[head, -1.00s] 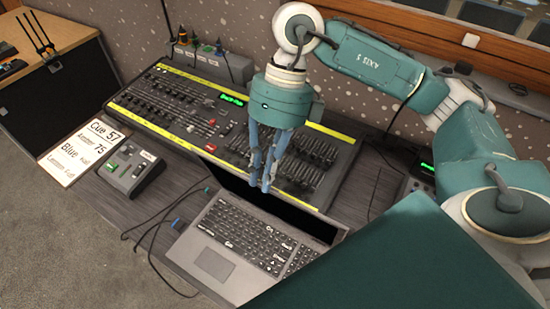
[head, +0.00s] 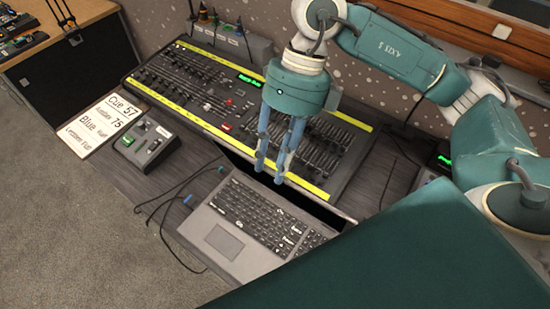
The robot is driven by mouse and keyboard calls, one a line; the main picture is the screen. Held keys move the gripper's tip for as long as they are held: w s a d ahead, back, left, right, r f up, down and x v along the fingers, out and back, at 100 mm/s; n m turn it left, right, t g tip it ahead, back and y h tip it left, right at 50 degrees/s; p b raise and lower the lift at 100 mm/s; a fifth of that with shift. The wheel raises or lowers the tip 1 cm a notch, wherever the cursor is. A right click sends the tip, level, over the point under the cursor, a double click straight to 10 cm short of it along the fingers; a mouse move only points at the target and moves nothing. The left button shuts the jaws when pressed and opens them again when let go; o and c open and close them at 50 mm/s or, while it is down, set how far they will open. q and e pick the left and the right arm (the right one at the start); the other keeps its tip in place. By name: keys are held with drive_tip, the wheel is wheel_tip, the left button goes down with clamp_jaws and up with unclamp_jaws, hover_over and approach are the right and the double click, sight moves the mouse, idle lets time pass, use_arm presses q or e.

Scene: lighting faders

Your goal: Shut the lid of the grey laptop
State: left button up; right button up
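The grey laptop (head: 225,238) stands open on the dark desk, its keyboard facing up. Its lid (head: 297,192) is raised at the back and shows as a thin dark strip, seen steeply from above. My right gripper (head: 269,171) points down over the lid's upper edge, between the laptop and the mixing console. Its two blue fingers are slightly apart, with nothing visible between them. I cannot tell whether a finger touches the lid. The right corner of the laptop is hidden behind my own teal body part. My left gripper is not in view.
A lighting console (head: 200,95) with many faders lies just behind the laptop. A small control box (head: 147,143) and a cue sheet (head: 97,126) lie to the left. Cables (head: 165,205) run over the desk left of the laptop. A wall rises behind the console.

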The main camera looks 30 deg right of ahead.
drive_tip(key=v, duration=1.2)
drive_tip(key=shift+c, duration=0.2)
